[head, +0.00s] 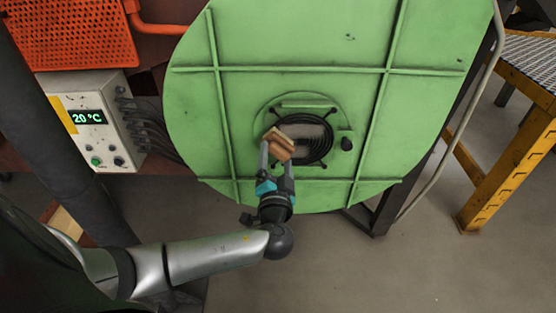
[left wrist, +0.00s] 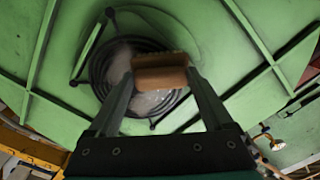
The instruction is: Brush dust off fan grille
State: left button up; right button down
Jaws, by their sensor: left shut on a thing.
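The fan grille (head: 318,138) is a round black ring grille set in the green round furnace door (head: 300,90). Pale grey dust shows on it in the left wrist view, where the grille (left wrist: 100,72) lies behind the brush. My left gripper (head: 277,160) is shut on a wooden brush (head: 280,143), a small brown block, held in front of the grille's left part. The brush (left wrist: 160,72) also shows between the fingertips in the left wrist view. Whether its bristles touch the grille I cannot tell. My right gripper is not in view.
A control box (head: 92,120) reading 20 °C stands at the left, with cables running to the right. An orange perforated panel (head: 70,35) is above it. A yellow-framed table (head: 505,140) stands at the right. The floor (head: 400,270) in front is clear.

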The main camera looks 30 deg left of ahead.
pick_arm(q)
jog(key=shift+w+d+b, duration=0.45)
jog(key=shift+d, duration=0.35)
jog(key=shift+w+d+b, duration=0.4)
jog(key=shift+w+d, duration=0.15)
jog(key=shift+d, duration=0.25)
jog(key=shift+w+d+b, duration=0.4)
jog(key=shift+w+d, duration=0.15)
jog(key=shift+d, duration=0.3)
jog(key=shift+w+d+b, duration=0.4)
jog(key=shift+w+d, duration=0.15)
jog(key=shift+d, duration=0.25)
jog(key=shift+s+a+r+p, duration=0.25)
jog(key=shift+s+a, duration=0.45)
jog(key=shift+a, duration=0.4)
jog(key=shift+s+a+r+p, duration=0.15)
jog(key=shift+s+a+r, duration=0.15)
jog(key=shift+s+a, duration=0.65)
jog(key=shift+s+a+r+p, duration=0.25)
jog(key=shift+s+a, duration=0.2)
jog(key=shift+a, duration=0.85)
jog(key=shift+v, duration=3.05)
